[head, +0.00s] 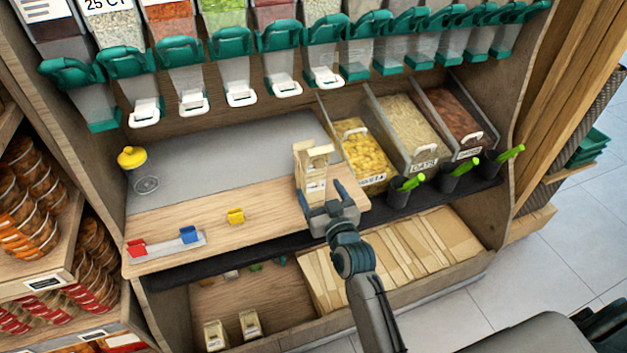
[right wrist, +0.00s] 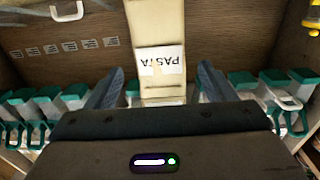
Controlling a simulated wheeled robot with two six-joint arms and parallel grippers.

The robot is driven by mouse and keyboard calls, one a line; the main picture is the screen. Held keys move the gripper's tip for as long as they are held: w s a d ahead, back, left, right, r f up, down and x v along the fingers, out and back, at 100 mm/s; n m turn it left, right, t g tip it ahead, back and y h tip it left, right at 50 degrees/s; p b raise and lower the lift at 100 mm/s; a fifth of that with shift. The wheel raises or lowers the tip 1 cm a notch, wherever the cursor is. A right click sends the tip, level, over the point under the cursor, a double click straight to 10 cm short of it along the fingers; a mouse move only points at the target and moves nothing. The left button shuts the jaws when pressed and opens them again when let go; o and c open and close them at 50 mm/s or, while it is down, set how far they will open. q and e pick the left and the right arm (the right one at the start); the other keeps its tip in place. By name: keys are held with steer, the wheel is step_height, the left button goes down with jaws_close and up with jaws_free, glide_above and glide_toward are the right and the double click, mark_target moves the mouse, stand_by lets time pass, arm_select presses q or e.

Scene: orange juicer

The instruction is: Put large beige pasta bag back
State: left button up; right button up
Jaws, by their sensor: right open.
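The large beige pasta bag (head: 312,184) stands upright on the wooden counter, left of the pasta bin. Its white PASTA label (right wrist: 160,61) faces the right wrist camera and reads upside down there. My right gripper (head: 331,200) is at the near side of the bag, low down. In the right wrist view the open fingers (right wrist: 158,88) are on either side of the bag (right wrist: 157,22), with a gap at each side. I cannot tell how deep the bag sits between them. My left gripper is not in view.
Bins of pasta (head: 364,150), oats (head: 405,125) and a brown food (head: 452,118) stand to the right, with dark scoop cups (head: 399,192) before them. Dispensers hang above. Clips (head: 188,235) and a yellow-lidded jar (head: 134,160) are at left.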

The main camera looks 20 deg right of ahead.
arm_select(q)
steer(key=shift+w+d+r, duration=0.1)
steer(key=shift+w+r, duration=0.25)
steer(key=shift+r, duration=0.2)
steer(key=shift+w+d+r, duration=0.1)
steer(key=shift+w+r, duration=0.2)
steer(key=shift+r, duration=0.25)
arm_select(e)
steer(key=shift+s+d, duration=0.1)
steer(key=shift+s, duration=2.25)
steer(key=s+d+f+g, duration=0.1)
steer(key=s+f+g, duration=0.3)
steer(key=f, duration=0.7)
steer(key=s+d+f+g, duration=0.1)
steer(key=s+f+g, duration=0.25)
steer(key=f, duration=0.75)
steer(key=s+d+f+g, duration=0.3)
steer(key=s+f+g, duration=0.1)
steer(key=s+f, duration=0.5)
steer(key=s+d+f+g+h, duration=0.1)
steer(key=s+d+f+g, duration=0.3)
steer(key=s+f, duration=0.6)
steer(key=s, duration=0.3)
steer(key=shift+s+d+g, duration=0.2)
steer(key=shift+d+g, duration=0.1)
steer(key=shift+g, duration=0.05)
